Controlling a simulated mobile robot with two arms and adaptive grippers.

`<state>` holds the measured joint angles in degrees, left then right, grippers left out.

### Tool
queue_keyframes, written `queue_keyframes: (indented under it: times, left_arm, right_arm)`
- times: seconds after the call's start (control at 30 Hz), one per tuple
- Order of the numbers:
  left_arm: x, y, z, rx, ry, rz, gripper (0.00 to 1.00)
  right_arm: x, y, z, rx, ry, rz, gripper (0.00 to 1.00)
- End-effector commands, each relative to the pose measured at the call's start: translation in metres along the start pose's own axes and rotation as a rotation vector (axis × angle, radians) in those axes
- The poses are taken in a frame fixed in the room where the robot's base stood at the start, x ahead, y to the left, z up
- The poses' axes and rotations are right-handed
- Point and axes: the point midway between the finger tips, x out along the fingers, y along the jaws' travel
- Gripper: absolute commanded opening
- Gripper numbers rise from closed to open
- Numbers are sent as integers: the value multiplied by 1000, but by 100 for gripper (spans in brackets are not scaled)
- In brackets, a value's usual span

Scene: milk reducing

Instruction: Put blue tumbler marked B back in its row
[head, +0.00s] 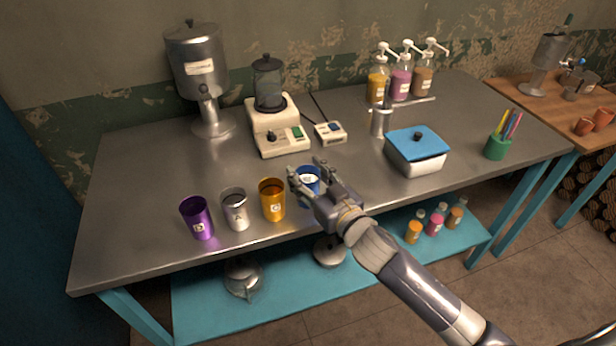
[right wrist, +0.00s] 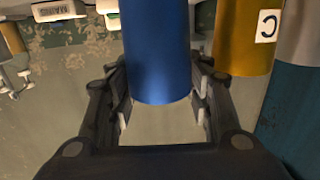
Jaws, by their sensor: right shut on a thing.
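The blue tumbler (head: 309,174) is at the right end of a line of tumblers near the table's front edge. My right gripper (head: 304,171) is shut on it. In the right wrist view the blue tumbler (right wrist: 157,50) stands between the two fingers. The gripper hides its lower part in the head view, so I cannot tell whether its base touches the table. To its left are the orange tumbler marked C (head: 272,201), the silver tumbler marked A (head: 235,210) and the purple tumbler marked D (head: 198,220). My left gripper is not in view.
The blender (head: 272,110), a small white device (head: 330,132), the steel dispenser (head: 200,80) and a blue-lidded box (head: 416,150) stand farther back. Pump bottles (head: 401,82) stand at the back. The grey tabletop (head: 140,170) is clear at left.

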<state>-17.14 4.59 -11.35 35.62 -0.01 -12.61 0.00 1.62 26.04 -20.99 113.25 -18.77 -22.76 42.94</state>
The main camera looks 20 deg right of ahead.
Motion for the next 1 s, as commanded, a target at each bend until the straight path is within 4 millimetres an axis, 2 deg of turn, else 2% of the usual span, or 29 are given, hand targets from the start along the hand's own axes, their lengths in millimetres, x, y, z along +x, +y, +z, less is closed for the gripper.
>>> queue_keyframes:
  times: [0.1,0.47,0.5,0.53,0.9,1.0]
  left_arm:
    - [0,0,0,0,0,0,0]
    - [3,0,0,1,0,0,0]
    - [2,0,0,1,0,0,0]
    - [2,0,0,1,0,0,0]
    - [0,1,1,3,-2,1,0]
    - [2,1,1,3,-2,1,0]
  right_arm:
    - [0,0,9,1,3,0,17]
    - [0,0,13,1,4,0,17]
    - [0,0,12,0,2,0,53]
    - [0,0,12,0,2,0,55]
    - [0,0,8,-1,3,0,55]
    - [-7,0,10,1,2,0,55]
